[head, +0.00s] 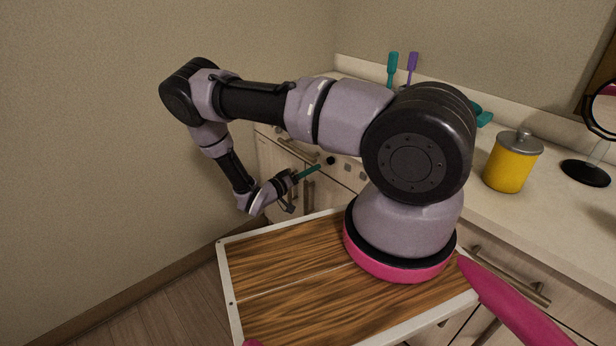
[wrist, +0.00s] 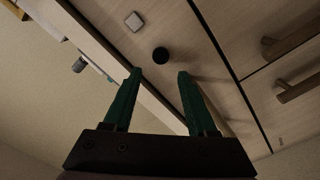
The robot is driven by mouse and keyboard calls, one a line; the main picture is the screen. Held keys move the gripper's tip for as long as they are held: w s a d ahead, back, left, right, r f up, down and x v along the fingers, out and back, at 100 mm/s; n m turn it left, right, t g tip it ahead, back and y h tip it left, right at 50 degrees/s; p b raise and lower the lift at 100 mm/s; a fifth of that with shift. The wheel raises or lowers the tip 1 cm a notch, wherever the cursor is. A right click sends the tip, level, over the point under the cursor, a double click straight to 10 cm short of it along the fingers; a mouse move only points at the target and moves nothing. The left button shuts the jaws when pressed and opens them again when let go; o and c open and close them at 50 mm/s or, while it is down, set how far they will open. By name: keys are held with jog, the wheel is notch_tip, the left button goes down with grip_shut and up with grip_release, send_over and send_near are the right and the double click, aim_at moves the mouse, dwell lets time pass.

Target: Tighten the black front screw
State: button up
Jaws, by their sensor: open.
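The black front screw (wrist: 161,55) is a small round dark knob on the pale wooden front panel. It shows in the wrist view just beyond my fingertips, near the middle between them. In the head view the black screw (head: 330,160) is a small dark dot on the cabinet front, just right of my fingertips. My gripper (wrist: 159,74) has two green fingers, spread apart and empty. In the head view my gripper (head: 318,168) points toward the panel. No contact with the screw can be made out, and the exact gap is hard to judge.
A grey square piece (wrist: 134,21) sits on the panel beside the screw. Drawer handles (wrist: 292,37) stick out further right. On the counter (head: 560,215) stand a yellow jar (head: 511,163) and a round mirror (head: 602,110). Open floor lies left of the cabinet.

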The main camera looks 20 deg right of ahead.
aim_at(329, 162)
jog(key=shift+x, duration=3.8)
jog(key=shift+d+f, duration=0.15)
